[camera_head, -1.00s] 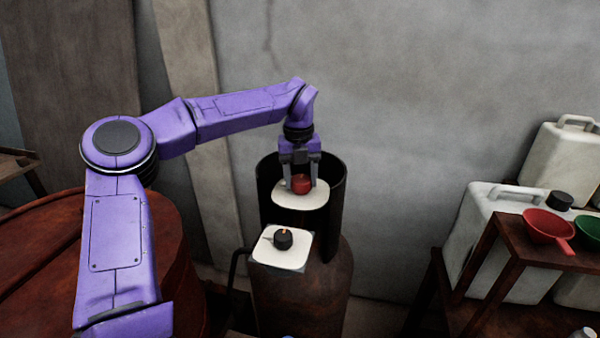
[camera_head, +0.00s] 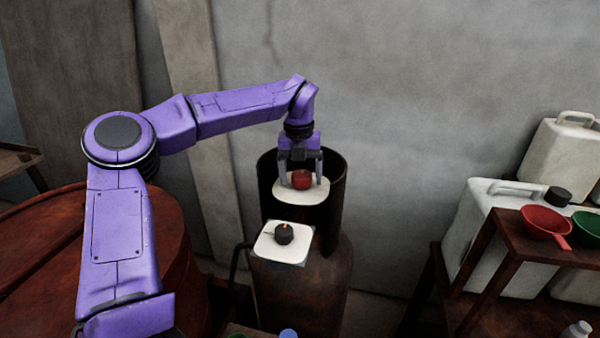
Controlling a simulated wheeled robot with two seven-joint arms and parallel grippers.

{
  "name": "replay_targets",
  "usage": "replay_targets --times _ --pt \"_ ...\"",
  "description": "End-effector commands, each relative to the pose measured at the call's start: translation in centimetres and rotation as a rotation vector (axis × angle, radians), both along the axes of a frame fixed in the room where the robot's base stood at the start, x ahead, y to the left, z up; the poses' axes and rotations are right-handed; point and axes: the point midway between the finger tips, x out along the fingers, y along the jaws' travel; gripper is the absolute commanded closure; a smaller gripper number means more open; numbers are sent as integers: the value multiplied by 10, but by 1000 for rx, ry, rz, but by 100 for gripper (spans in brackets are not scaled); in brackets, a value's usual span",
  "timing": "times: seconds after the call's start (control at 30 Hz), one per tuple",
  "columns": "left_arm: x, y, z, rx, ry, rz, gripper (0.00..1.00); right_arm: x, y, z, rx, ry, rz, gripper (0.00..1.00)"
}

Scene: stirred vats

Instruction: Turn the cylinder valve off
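The gas cylinder (camera_head: 303,290) is rusty brown and stands upright, with a dark open collar (camera_head: 335,195) at its top. Inside the collar a red valve knob (camera_head: 301,180) sits above a white plate (camera_head: 300,196). In front, a black knob (camera_head: 284,234) with an orange mark sits on a second white plate (camera_head: 268,249). My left gripper (camera_head: 303,184) points down into the collar, with one finger on each side of the red knob. Gaps show between fingers and knob, so it looks open. My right gripper is not in view.
A large red vat (camera_head: 165,235) stands at the left, under my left arm. At the right, a brown shelf (camera_head: 510,240) holds a red funnel (camera_head: 545,224), with white canisters (camera_head: 490,215) behind. A grey wall (camera_head: 400,100) closes off the back.

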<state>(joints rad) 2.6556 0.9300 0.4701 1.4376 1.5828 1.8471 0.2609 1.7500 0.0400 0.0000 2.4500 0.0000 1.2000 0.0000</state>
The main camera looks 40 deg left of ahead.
Motion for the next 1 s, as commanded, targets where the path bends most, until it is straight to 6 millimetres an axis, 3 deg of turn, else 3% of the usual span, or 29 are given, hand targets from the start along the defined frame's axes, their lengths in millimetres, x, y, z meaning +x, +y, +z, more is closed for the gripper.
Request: replay_targets --times 0.27,0.7,1.0 --pt "1 1 8 4 -7 1 19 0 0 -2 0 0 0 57" --pt "-3 3 98 4 -5 1 19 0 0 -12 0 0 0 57" --pt "-4 3 107 1 -3 -1 19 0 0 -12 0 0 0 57"
